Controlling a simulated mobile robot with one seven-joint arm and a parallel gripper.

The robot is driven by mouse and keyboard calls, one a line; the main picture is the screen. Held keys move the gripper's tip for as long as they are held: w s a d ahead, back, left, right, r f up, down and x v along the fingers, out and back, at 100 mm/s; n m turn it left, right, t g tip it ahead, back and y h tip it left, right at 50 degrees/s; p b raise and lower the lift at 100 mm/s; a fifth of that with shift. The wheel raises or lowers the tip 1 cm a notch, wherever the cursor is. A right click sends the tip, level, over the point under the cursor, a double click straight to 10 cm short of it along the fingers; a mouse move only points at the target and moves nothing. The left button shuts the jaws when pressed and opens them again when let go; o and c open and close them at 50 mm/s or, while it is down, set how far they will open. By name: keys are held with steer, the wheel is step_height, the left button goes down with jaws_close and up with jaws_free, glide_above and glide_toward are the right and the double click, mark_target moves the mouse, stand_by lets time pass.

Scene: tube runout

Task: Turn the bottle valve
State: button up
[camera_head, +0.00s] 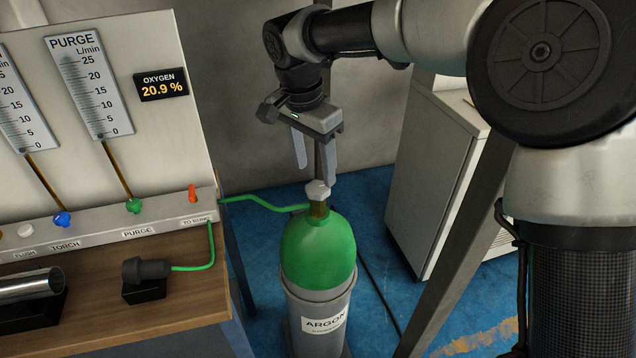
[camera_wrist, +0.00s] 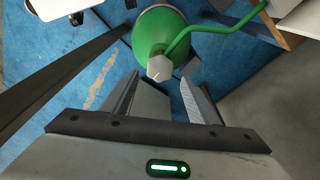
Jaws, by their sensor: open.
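The green bottle (camera_wrist: 160,35) shows beyond the knob.
A green hose (camera_head: 260,203) runs from the bottle neck to the panel manifold. A wooden bench (camera_head: 190,290) with purge flowmeters stands at left. A white cabinet (camera_head: 430,180) and a dark slanted post (camera_head: 465,230) stand at right. An oxygen display (camera_head: 162,85) reads 20.9 %.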

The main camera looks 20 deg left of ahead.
mark_target(318, 187)
steer(key=f+b, duration=0.2)
steer(key=f, duration=0.1)
steer(key=f+b, duration=0.1)
steer(key=shift+w+d+f, duration=0.15)
steer(key=shift+w+f, duration=0.1)
steer(key=shift+w, duration=0.1)
steer(key=shift+r, duration=0.15)
steer(key=c, duration=0.8)
steer(key=shift+p, duration=0.35)
